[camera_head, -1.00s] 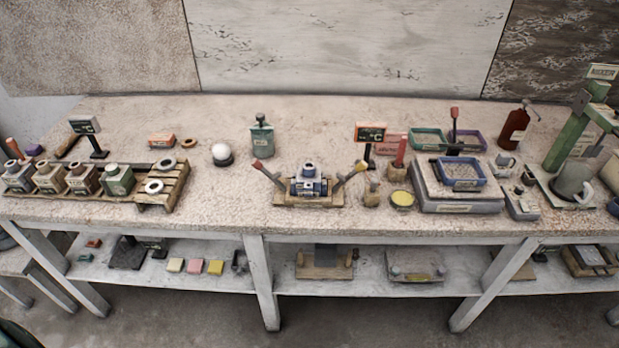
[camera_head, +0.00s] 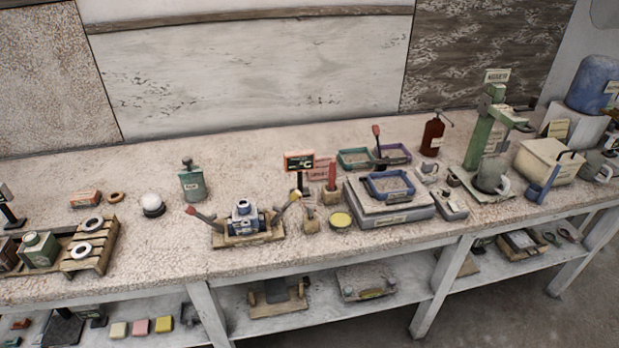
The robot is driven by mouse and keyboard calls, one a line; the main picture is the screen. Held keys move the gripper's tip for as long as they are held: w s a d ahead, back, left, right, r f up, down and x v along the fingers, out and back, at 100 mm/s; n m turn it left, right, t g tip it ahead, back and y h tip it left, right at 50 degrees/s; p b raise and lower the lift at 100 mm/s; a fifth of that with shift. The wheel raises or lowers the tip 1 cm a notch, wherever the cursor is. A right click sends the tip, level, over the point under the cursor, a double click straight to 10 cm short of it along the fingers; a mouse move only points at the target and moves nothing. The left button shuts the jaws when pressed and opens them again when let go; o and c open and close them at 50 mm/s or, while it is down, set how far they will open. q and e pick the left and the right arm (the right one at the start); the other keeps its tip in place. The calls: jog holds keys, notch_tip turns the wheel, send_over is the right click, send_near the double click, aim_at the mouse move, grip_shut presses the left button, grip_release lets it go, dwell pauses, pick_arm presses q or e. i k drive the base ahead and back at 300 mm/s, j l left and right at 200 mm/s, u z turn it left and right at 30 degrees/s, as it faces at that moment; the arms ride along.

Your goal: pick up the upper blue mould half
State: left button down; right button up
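The blue mould (camera_head: 243,219) sits on a small wooden stand (camera_head: 262,238) near the front of the bench, left of the middle. Its upper part looks pale grey and blue with a round piece on top; I cannot make out the seam between the halves. One lever with a red grip (camera_head: 202,216) leans out to the left of the mould, and one with a yellow grip (camera_head: 293,196) leans out to the right. Neither of my grippers is in view.
A white sphere on a dark base (camera_head: 152,204) and a green bottle (camera_head: 193,182) stand behind and left. A grey scale (camera_head: 389,214) with a blue tray (camera_head: 389,189) stands to the right. A wooden rack (camera_head: 104,253) is at the left. Bare bench lies between rack and mould.

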aim_at(246, 217)
jog(key=l+u, duration=0.1)
jog(key=u, duration=0.4)
jog(key=i+l+u, duration=0.2)
jog(key=l+u, duration=0.2)
jog(key=l, duration=0.2)
jog(key=l+u, duration=0.2)
jog(key=i+l, duration=0.1)
jog(key=l, duration=0.55)
jog(key=i+l+u, duration=0.1)
jog(key=l, duration=0.6)
jog(key=i+l+u, duration=0.1)
jog(key=l, duration=0.55)
